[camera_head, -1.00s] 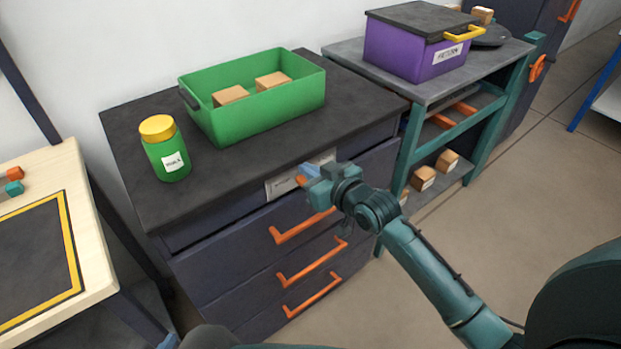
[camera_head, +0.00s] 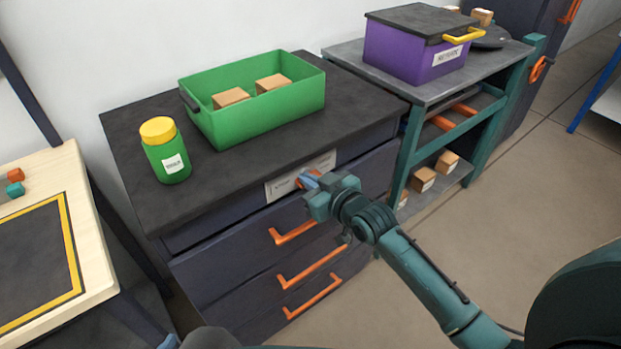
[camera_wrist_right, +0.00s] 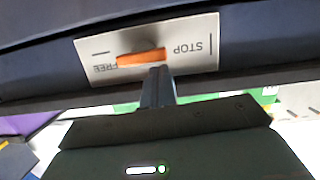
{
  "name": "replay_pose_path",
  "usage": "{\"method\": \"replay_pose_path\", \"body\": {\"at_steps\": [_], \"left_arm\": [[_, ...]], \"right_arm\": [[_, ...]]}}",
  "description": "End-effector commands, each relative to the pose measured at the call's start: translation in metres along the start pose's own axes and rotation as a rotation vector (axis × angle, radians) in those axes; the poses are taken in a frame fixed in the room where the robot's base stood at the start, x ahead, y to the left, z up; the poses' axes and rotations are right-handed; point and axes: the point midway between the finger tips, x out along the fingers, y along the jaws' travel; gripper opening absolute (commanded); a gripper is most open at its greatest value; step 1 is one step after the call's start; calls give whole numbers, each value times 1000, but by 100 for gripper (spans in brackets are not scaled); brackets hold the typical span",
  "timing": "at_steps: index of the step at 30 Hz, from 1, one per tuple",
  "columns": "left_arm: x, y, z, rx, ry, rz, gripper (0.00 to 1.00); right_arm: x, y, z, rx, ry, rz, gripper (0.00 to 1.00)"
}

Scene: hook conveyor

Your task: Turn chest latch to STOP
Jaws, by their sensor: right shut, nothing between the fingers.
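The chest latch is an orange lever (camera_wrist_right: 141,57) on a white label plate (camera_wrist_right: 190,42). In the right wrist view the plate reads upside down, with FREE on the left and STOP on the right. The lever lies nearly level, its left end by FREE. My right gripper (camera_wrist_right: 158,70) is shut and empty. Its fingertips are at the lever's right half; I cannot tell whether they touch. In the head view this gripper (camera_head: 311,180) is in front of the plate (camera_head: 283,187) on the dark chest (camera_head: 215,265) and partly hides the latch. My left gripper is not visible.
On the chest top stand a green bin (camera_head: 245,120) with wooden blocks and a green jar (camera_head: 166,150) with a yellow lid. Orange drawer handles (camera_head: 310,268) stick out below the latch. A teal shelf (camera_head: 405,150) with a purple box (camera_head: 410,50) adjoins on the right.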

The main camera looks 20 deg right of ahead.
Motion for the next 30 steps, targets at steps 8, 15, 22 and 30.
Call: {"method": "replay_pose_path", "body": {"at_steps": [8, 15, 22, 30], "left_arm": [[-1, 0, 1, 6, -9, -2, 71], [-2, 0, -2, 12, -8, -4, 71], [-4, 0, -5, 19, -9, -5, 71], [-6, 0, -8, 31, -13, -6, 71]], "right_arm": [[0, -2, 0, -43, 0, 10, 0], [0, -3, 1, -89, -1, 21, 0], [1, -5, 2, -142, -1, 34, 0], [1, -7, 5, -229, -2, 56, 0]]}}
